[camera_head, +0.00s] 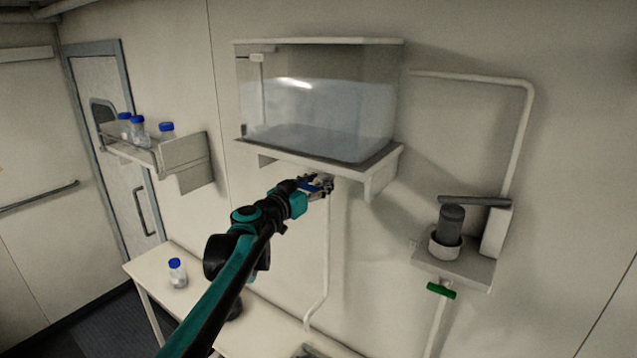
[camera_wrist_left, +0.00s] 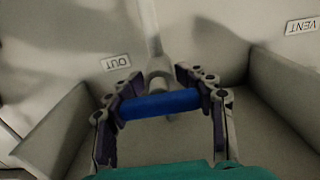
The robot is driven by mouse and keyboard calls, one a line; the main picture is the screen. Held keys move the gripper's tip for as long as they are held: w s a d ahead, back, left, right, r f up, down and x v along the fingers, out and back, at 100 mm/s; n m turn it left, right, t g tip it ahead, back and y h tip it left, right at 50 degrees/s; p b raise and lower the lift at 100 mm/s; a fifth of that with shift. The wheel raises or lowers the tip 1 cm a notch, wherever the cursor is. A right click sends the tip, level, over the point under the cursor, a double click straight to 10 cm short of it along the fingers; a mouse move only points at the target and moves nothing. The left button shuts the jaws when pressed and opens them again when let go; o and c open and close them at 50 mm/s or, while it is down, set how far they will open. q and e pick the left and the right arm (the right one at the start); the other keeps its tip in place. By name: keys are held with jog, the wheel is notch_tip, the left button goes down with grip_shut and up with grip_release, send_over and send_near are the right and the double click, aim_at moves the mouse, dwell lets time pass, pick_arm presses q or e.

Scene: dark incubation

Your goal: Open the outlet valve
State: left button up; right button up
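The outlet valve's blue handle (camera_wrist_left: 160,104) is a short bar under the water tank (camera_head: 318,105), beside a label reading OUT (camera_wrist_left: 115,62). It also shows as a small blue spot in the head view (camera_head: 309,186). My left gripper (camera_wrist_left: 155,90) reaches up under the tank shelf, with one finger at each end of the blue bar. The fingers stand well apart with the bar between them. I cannot tell whether they press on it. The gripper also shows in the head view (camera_head: 321,184). My right gripper is out of view.
A second label reads VENT (camera_wrist_left: 301,26). A pipe (camera_head: 326,250) runs down from the tank. A green handle (camera_head: 441,291) hangs below a wall shelf (camera_head: 462,266) at right. A bottle (camera_head: 177,273) stands on the table (camera_head: 258,333); several more stand on a left shelf (camera_head: 180,155).

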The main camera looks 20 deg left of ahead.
pick_arm(q)
jog(key=shift+n, duration=0.3)
jog(key=n+b, duration=0.1)
jog(key=n, duration=0.2)
jog(key=n+b, duration=0.1)
jog(key=n, duration=0.4)
jog(key=shift+a, duration=0.15)
jog(key=n+b, duration=0.1)
jog(key=n, duration=0.3)
jog(key=shift+n, duration=0.3)
jog(key=n+b, duration=0.1)
jog(key=n, duration=0.3)
jog(key=shift+w+f+n, duration=0.1)
jog(key=shift+n, duration=0.2)
dwell(0.3)
jog(key=o, duration=1.3)
jog(key=shift+c, duration=0.2)
